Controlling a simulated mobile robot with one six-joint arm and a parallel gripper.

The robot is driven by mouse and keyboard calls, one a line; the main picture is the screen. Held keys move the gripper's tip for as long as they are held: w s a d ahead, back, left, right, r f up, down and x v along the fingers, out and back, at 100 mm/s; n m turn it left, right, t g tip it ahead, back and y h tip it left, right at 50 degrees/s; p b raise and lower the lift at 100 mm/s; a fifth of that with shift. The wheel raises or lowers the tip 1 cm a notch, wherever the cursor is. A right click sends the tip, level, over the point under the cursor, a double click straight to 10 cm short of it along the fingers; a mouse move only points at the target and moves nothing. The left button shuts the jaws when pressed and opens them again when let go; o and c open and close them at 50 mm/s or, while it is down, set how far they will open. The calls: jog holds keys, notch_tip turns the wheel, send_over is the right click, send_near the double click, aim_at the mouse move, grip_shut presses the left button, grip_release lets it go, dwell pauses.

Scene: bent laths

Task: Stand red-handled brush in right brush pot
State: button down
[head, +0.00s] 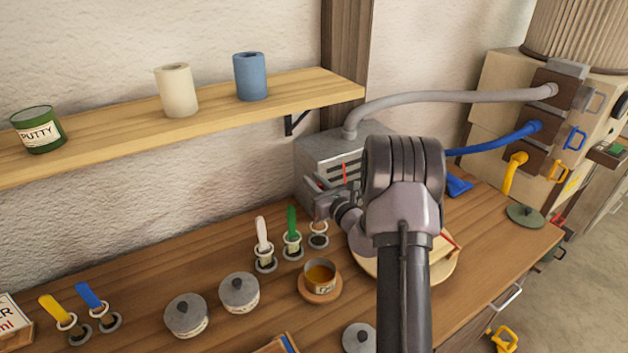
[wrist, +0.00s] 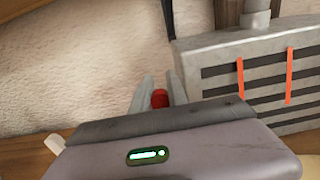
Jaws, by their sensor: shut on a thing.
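My gripper (head: 314,186) is near the front of the grey slatted box, above the bench. In the wrist view my gripper (wrist: 160,92) has its two pale fingers on either side of a red handle (wrist: 160,98), and it is shut on it. Only the red end shows there; the rest of the brush is hidden by the gripper body. A cream pot (head: 177,92) and a blue pot (head: 250,78) stand on the shelf. On the bench, a white-handled brush (head: 262,234) and a green-handled brush (head: 291,221) stand in ringed holders. A similar holder (head: 318,241) beside them looks empty.
The grey box (wrist: 260,80) with hoses stands right of my gripper. The wooden shelf (head: 110,135) runs along the wall; a putty tin (head: 38,130) is on it. Lidded tins (head: 186,314) and an amber cup (head: 320,277) stand on the bench.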

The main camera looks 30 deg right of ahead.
jog(key=shift+f, duration=0.6)
jog(key=c, duration=1.2)
grip_release()
jog(key=shift+c, duration=0.2)
jog(key=s+a, duration=0.1)
jog(key=s, duration=1.6)
jog(key=shift+s+p, duration=0.2)
jog(key=shift+p, duration=0.1)
